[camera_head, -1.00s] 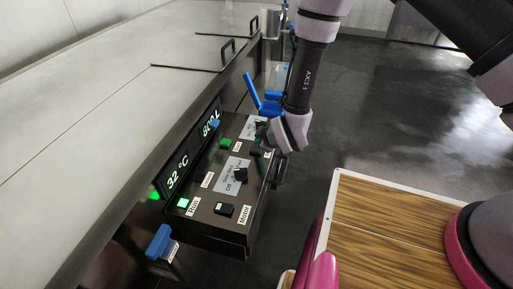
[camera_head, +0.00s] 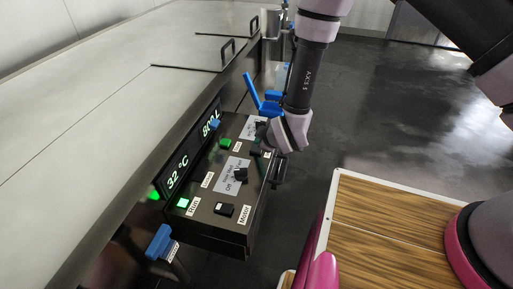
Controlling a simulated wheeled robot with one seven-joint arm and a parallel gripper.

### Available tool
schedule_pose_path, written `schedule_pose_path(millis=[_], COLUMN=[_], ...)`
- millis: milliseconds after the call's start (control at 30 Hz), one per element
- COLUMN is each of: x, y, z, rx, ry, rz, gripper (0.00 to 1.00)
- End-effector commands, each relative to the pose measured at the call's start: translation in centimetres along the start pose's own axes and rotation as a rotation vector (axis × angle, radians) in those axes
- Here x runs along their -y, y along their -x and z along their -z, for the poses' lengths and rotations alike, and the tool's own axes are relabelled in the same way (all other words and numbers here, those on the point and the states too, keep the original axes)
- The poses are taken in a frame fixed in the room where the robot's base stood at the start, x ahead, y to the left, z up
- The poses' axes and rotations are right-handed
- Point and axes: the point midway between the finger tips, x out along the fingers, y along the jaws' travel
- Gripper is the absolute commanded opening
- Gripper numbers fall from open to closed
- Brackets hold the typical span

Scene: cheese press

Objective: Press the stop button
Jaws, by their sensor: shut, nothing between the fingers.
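The dark control panel (camera_head: 208,223) hangs on the side of the large steel vat. It carries a lit green button (camera_head: 183,203) at its near left, a black switch (camera_head: 224,209) beside it, a second green button (camera_head: 226,143) further back, and black knobs such as this one (camera_head: 240,175). I cannot read for sure which control is labelled stop. My gripper (camera_head: 264,142) is shut and empty, pointing down-left at the far right part of the panel. It hides some controls there. I cannot tell whether its tips touch the panel.
The steel vat (camera_head: 110,95) with black lid handles (camera_head: 226,48) fills the left. A blue lever (camera_head: 262,102) stands behind the panel, and a blue valve handle (camera_head: 159,243) is below it. A wood-topped surface (camera_head: 378,225) is at the lower right. Dark floor lies between.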

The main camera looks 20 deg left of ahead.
Motion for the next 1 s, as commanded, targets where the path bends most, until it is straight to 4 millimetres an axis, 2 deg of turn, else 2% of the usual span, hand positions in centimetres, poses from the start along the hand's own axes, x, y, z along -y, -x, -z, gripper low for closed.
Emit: schedule_pose_path(millis=[1000], x=[0.45], y=[-0.60], z=[-0.44], rx=[0.000], ry=[0.000], rz=[0.000], gripper=[0.00])
